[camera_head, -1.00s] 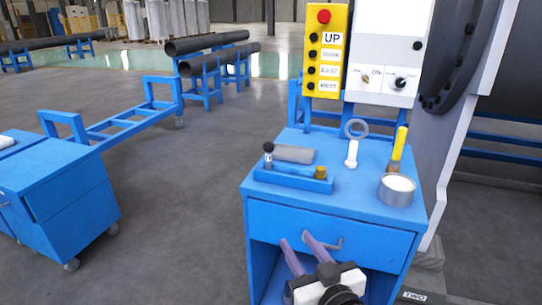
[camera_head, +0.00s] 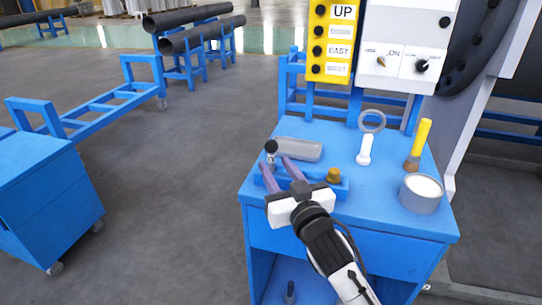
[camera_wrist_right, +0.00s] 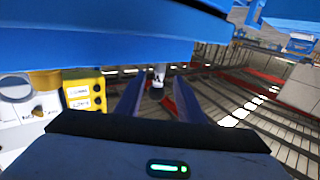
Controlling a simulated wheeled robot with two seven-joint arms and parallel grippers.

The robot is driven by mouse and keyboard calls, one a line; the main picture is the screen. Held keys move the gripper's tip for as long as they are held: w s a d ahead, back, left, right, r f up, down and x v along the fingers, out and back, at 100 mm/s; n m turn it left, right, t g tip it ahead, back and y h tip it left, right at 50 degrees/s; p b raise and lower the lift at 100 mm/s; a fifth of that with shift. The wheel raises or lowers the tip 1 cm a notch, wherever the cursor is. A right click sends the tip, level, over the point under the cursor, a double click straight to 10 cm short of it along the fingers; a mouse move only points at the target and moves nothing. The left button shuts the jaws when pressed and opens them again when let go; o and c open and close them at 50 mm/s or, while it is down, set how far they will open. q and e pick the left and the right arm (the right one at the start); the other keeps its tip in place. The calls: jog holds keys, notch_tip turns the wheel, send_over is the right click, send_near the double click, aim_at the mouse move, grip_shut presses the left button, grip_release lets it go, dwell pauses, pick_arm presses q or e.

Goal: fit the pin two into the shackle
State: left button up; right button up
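A silver pin with a black ball knob (camera_head: 271,148) stands upright at the left end of a small blue holder (camera_head: 341,193) on the blue cart. A brass-coloured piece (camera_head: 333,175) sits at the holder's right end. I cannot tell which piece is pin two, and I cannot make out a shackle. My right gripper (camera_head: 274,163) is open, its two fingers pointing at the black-knobbed pin. In the right wrist view the pin (camera_wrist_right: 158,76) shows between the spread fingers (camera_wrist_right: 160,84), with gaps visible. My left gripper is out of view.
A dark upright piece (camera_head: 290,290) shows on the lower shelf. A control panel (camera_head: 332,45) stands behind.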

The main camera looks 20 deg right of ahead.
aim_at(272, 158)
jog(key=w, duration=0.4)
jog(key=shift+w+r, duration=0.2)
jog(key=shift+w, duration=0.1)
grip_shut()
jog(key=shift+r, duration=0.1)
